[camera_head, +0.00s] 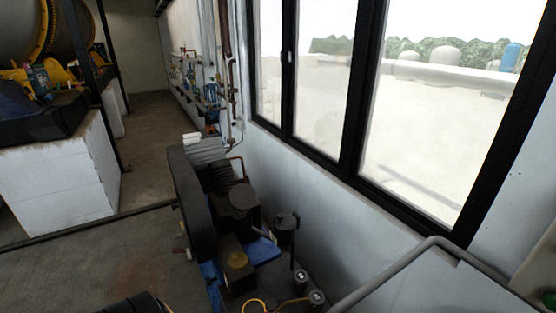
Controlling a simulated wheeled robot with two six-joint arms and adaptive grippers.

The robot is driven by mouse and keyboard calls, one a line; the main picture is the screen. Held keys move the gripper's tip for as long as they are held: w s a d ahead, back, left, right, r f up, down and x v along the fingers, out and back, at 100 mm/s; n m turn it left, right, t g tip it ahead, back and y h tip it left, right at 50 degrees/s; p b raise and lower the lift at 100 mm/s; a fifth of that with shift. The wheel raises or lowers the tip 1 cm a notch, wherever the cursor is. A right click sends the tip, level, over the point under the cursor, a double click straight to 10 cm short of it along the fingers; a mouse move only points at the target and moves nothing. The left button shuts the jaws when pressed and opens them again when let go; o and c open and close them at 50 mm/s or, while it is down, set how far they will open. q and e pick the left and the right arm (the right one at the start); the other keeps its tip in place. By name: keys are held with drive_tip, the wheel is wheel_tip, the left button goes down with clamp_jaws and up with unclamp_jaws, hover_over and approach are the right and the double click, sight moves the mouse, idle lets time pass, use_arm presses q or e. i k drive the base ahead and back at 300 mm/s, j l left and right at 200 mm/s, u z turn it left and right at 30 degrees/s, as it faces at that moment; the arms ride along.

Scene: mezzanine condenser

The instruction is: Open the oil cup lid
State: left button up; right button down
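A dark compressor-like machine (237,197) stands on the floor below the window, with a blue base (262,250). A brownish box (236,271) with a round brass-yellow top (237,259) sits at its front. A dark round canister (285,222) stands to its right. Two small capped cylinders, one (300,277) behind the other (317,297), show near the bottom edge. I cannot tell which of these parts is the oil cup, or whether its lid is open. Neither of my grippers can be made out in the head view.
A grey pipe rail (400,263) bends along the lower right. A black-framed window (352,90) fills the upper right. A white block plinth (62,175) carries dark equipment at left. Pipes and valves (207,85) line the back wall. Open floor (100,255) lies left of the machine.

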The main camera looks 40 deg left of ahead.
sight(238, 259)
drive_tip(key=u, duration=1.8)
